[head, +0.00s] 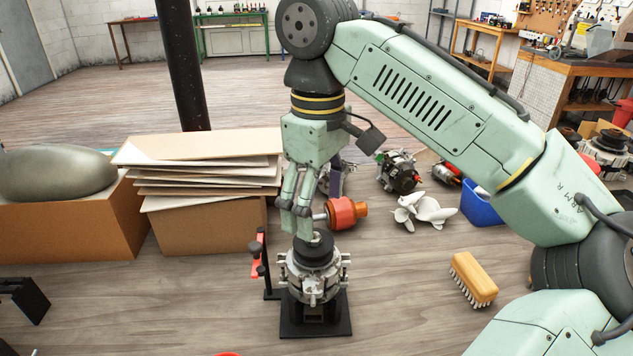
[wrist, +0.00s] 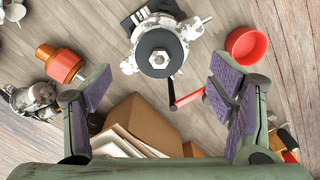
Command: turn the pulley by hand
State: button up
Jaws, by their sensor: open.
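The pulley (head: 314,250) is a black disc on top of the silver alternator (head: 313,279), which stands upright on a black base plate (head: 338,322). In the wrist view the pulley (wrist: 148,42) shows from above, with a pale hex nut (wrist: 160,58) at its centre. My gripper (head: 303,228) points down close above the pulley in the head view and covers part of the space behind it. In the wrist view my gripper (wrist: 160,98) is open and empty, its purple pads wide apart. The pulley appears beyond the fingertips, not between the pads; contact is not visible.
A red-handled lever (head: 257,252) stands beside the alternator, left. A copper-and-orange rotor (head: 344,212) lies behind it. A cardboard box (head: 207,226) with stacked sheets is at left. A brush (head: 473,280) lies right. A red bowl (wrist: 246,44) shows in the wrist view.

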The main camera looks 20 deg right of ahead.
aim_at(318, 238)
notch_tip(318, 238, down, 7)
jog(key=shift+f+p, duration=0.2)
jog(key=shift+p, duration=0.1)
jog(key=c, duration=1.5)
jog(key=shift+w+a+r+n+p, duration=0.1)
jog(key=shift+r+n+p, duration=0.15)
jog(key=shift+n+p, duration=1.3)
jog(key=shift+n, duration=0.65)
jog(key=shift+w+f+n, duration=0.1)
jog(key=shift+f+n, duration=0.15)
jog(key=shift+n, duration=0.15)
